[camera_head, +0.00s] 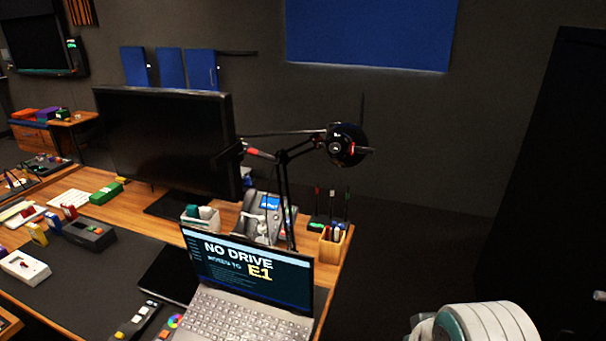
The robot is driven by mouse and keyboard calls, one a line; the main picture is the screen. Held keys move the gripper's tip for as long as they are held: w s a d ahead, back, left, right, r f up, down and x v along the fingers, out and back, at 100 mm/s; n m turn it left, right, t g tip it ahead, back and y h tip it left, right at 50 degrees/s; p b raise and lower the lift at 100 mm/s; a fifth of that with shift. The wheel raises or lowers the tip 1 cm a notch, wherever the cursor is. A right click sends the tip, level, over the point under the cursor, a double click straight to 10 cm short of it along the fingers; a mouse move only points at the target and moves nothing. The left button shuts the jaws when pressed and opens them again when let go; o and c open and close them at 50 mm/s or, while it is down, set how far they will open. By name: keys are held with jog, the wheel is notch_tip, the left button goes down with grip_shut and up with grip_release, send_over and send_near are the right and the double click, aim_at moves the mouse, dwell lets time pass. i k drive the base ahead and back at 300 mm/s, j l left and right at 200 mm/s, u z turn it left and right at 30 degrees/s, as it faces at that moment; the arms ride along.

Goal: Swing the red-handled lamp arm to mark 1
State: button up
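A thin black jointed lamp stands behind the laptop, its upright post (286,195) rising from the desk. Its upper rods run right to a round black lamp head (346,145) with small red parts. A short red handle (261,154) shows left of the post's top, in front of the monitor's right edge. The lamp's base is hidden behind the laptop. I cannot make out mark 1 or any numbered marks. My gripper is not in view; a white rounded part of my arm shows at the bottom right, apart from the lamp.
A large monitor (165,140), a desk phone (264,215) and a pen holder (332,246) surround the lamp. The wooden desk's (343,262) right edge lies beside the holder; dark floor to its right looks free.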

aim_at(282, 157)
jog(key=i+l, duration=0.3)
jog(key=i, duration=0.2)
jog(key=i+l, duration=0.3)
jog(key=i, duration=0.25)
jog(key=i+l, duration=0.25)
jog(key=i, duration=0.25)
jog(key=i+l, duration=0.3)
jog(key=i, duration=0.25)
jog(key=i+l, duration=0.3)
jog(key=i, duration=0.2)
jog(key=i+u, duration=0.1)
jog(key=u, duration=0.4)
jog(key=l+u, duration=0.1)
jog(key=u, duration=0.4)
jog(key=i+l+u, duration=0.15)
jog(key=u, duration=2.2)
jog(key=i+l+z, duration=0.25)
